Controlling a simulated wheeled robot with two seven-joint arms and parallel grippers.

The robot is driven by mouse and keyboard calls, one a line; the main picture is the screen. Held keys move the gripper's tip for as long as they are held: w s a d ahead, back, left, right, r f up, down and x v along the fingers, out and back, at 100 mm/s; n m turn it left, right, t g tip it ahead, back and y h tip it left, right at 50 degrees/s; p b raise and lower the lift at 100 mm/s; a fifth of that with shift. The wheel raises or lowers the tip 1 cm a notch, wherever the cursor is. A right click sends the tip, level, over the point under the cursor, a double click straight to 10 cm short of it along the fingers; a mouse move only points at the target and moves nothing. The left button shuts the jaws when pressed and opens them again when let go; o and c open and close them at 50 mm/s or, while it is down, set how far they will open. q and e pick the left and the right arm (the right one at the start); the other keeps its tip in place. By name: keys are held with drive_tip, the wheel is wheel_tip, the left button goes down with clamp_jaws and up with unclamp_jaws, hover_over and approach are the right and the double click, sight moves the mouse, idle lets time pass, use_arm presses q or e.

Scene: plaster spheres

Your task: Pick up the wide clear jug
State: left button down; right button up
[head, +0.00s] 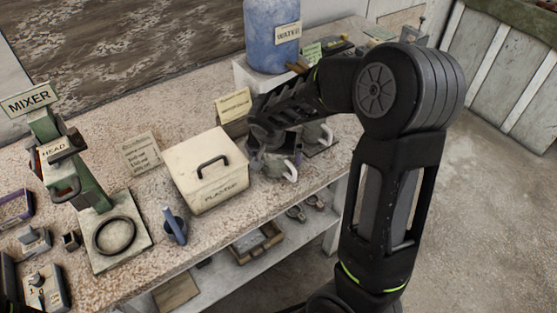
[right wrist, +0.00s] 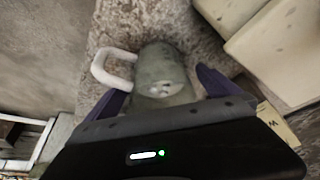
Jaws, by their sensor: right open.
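Two clear jugs with pale handles stand near the bench's front edge, right of the plaster box. The nearer jug (head: 272,165) is partly hidden by my right gripper (head: 272,142), which is just above it. The other jug (head: 318,134) is a little further right, partly behind my arm. In the right wrist view a greyish clear jug (right wrist: 163,66) with a white handle (right wrist: 112,70) stands between the open purple fingers of my right gripper (right wrist: 160,84). I cannot tell whether they touch it. My left gripper is not in view.
The white plaster box (head: 208,178) stands close left of the nearer jug. A blue water container (head: 270,45) is at the back. The green mixer (head: 88,185) stands at the left. A blue-handled tool (head: 174,226) is by the front edge. A lower shelf (head: 225,275) holds boxes.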

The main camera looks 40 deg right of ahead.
idle(0.5)
drive_tip(key=c, duration=2)
